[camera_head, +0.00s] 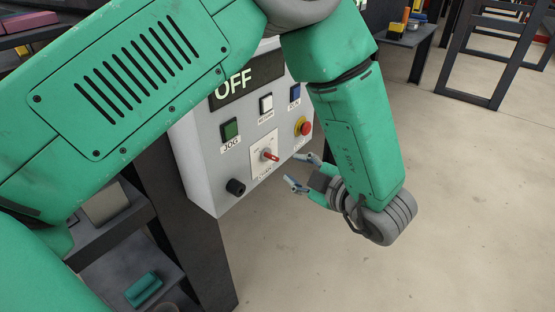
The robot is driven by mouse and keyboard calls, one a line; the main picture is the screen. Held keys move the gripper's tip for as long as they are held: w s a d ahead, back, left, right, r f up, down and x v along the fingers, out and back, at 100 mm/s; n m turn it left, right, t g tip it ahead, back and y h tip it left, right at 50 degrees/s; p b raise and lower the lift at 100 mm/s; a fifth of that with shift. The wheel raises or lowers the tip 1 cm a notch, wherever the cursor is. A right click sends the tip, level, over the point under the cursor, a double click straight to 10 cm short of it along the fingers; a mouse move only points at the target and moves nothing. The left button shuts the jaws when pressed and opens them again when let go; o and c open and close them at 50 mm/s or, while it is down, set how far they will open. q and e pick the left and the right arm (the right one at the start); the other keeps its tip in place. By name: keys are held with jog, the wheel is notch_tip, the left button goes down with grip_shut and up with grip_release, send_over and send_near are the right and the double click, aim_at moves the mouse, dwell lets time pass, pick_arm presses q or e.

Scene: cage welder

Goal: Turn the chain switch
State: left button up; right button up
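The chain switch (268,155) is a red lever on a white square plate, low on the grey control panel (207,180). The label below it is partly legible. The lever points to the lower right. My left gripper (299,171) is just right of the switch, with its fingers pointing left at the panel. Its two fingertips are apart with nothing between them. I see no contact with the lever. My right gripper is not in view.
The panel also carries a green JOG button (230,129), a white button (266,104), a blue button (295,92), a red emergency stop (305,128) and a black knob (235,187). A display reads OFF. Dark shelves (110,235) stand at left.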

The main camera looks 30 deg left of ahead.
aim_at(274, 159)
pick_arm(q)
jog(key=x, duration=0.8)
jog(key=shift+a+f+b, duration=0.1)
jog(key=shift+a+b, duration=0.1)
jog(key=shift+b, duration=0.1)
grip_shut()
